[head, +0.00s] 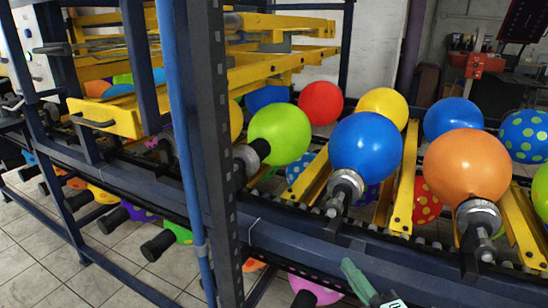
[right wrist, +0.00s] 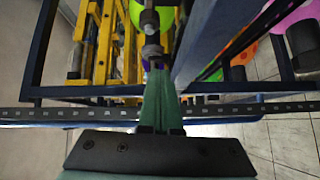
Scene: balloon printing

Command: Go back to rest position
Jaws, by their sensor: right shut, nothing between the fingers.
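My right gripper (head: 352,268) shows at the bottom of the head view, with green fingers in front of the machine's dark front rail (head: 300,240). In the right wrist view its green fingers (right wrist: 156,80) are together and hold nothing. They point at a metal balloon holder (right wrist: 151,50) on the machine; I cannot tell whether they touch it. In the head view the gripper is below and apart from the blue balloon (head: 366,146) and the orange balloon (head: 467,166), which sit on metal holders. My left gripper is in neither view.
A dark upright post (head: 212,150) with a blue pipe (head: 180,130) stands left of my right gripper. Yellow frames (head: 270,65) fill the upper left. More balloons, such as a green one (head: 280,134), line the conveyor, and others hang below. Tiled floor (head: 30,265) shows at lower left.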

